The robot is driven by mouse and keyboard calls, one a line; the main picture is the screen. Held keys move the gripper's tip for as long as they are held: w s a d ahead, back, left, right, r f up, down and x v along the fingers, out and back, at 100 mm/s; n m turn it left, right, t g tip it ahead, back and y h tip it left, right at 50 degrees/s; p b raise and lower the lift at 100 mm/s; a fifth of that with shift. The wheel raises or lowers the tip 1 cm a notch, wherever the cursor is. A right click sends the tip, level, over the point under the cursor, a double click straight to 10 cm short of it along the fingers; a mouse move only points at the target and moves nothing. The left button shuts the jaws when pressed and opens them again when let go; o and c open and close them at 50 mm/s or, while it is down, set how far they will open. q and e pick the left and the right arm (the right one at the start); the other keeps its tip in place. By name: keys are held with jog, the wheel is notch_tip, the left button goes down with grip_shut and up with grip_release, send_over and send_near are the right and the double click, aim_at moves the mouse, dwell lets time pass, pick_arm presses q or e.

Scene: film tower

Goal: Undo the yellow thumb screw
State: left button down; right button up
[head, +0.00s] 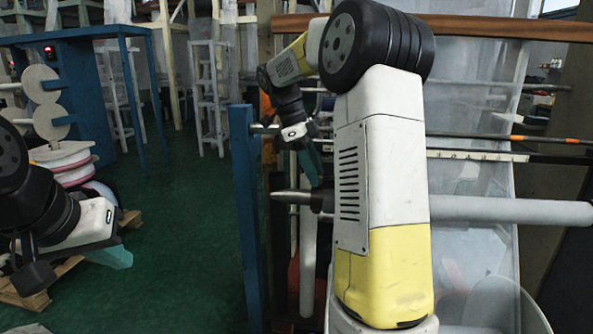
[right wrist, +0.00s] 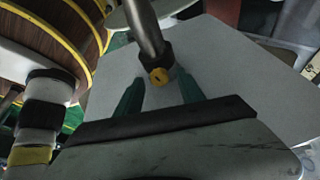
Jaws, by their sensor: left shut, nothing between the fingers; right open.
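The yellow thumb screw (right wrist: 159,76) shows in the right wrist view, on a black collar (right wrist: 154,62) around a grey metal shaft (right wrist: 145,28). My right gripper (right wrist: 161,86) is open, its teal fingers on either side of the screw, which appears near the fingertips. I cannot tell whether the fingers touch it. In the head view my right gripper (head: 313,168) is just above a pointed shaft (head: 290,196) with a dark collar; the screw is not visible there. My left gripper (head: 112,256) is shut and empty at the lower left.
A blue post (head: 243,200) stands left of the shaft. A long light roll (head: 500,210) and thin horizontal bars extend to the right behind my right arm. A stack of reels (head: 65,162) stands on a pallet by my left arm. Green floor (head: 190,230) between is clear.

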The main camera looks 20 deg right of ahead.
jog(key=shift+c, duration=0.5)
grip_shut()
jog(key=shift+n, duration=0.4)
jog(key=n, duration=0.1)
jog(key=n+t, duration=0.1)
jog(key=n, duration=0.1)
jog(key=n+t, duration=0.1)
jog(key=shift+s+n+h, duration=0.25)
jog(key=shift+n+h, duration=0.05)
jog(key=shift+h, duration=0.1)
jog(key=n+t, duration=0.1)
jog(key=n, duration=0.4)
jog(key=shift+s+t+y, duration=0.15)
jog(key=shift+t+y, duration=0.15)
jog(key=shift+t, duration=0.1)
jog(key=shift+n, duration=0.3)
jog(key=shift+o, duration=0.5)
grip_release()
